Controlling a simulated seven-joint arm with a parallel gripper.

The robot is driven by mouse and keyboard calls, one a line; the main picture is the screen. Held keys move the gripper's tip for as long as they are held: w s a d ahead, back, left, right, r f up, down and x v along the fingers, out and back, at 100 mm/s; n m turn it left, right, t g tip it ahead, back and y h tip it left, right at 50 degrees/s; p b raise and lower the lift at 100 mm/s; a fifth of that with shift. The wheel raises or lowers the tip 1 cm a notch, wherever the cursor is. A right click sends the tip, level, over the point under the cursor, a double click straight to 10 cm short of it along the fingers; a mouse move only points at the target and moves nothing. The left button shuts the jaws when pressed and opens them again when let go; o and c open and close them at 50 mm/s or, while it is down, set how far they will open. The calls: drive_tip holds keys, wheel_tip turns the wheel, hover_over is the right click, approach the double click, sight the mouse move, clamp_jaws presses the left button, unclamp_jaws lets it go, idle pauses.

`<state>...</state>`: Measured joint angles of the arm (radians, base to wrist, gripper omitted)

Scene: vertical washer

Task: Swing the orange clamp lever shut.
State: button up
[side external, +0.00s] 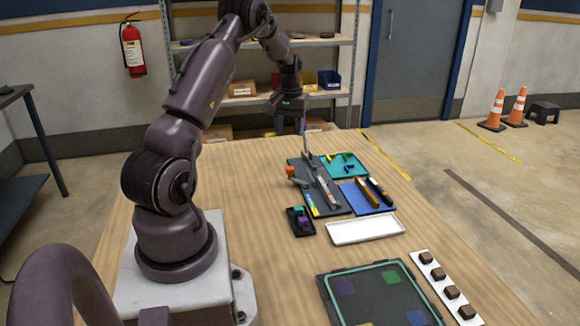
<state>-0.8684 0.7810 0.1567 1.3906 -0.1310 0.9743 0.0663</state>
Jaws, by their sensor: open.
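The clamp lever (291,171) has an orange end and sits at the left edge of a dark grey base plate (335,206) in the middle of the table. A grey metal part joins it to the plate; its exact angle is too small to tell. My gripper (289,108) is open and hangs above the far end of the plate, well above the lever and apart from it. It appears empty. A thin grey upright part (305,137) shows just below the gripper's right side; I cannot tell whether it touches.
Beside the plate are a teal tray (335,173), a blue mat (350,198) with dark and yellow bars, a small black bin (294,226) and a white tray (366,230). A dark framed board (365,302) lies nearer. The wooden table (250,190) left of the lever is clear.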

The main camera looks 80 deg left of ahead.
sight(290, 168)
wheel_tip(290, 168, down, 13)
drive_tip(key=shift+d+r, duration=0.1)
drive_tip(key=shift+d, duration=0.05)
idle(0.4)
clamp_jaws()
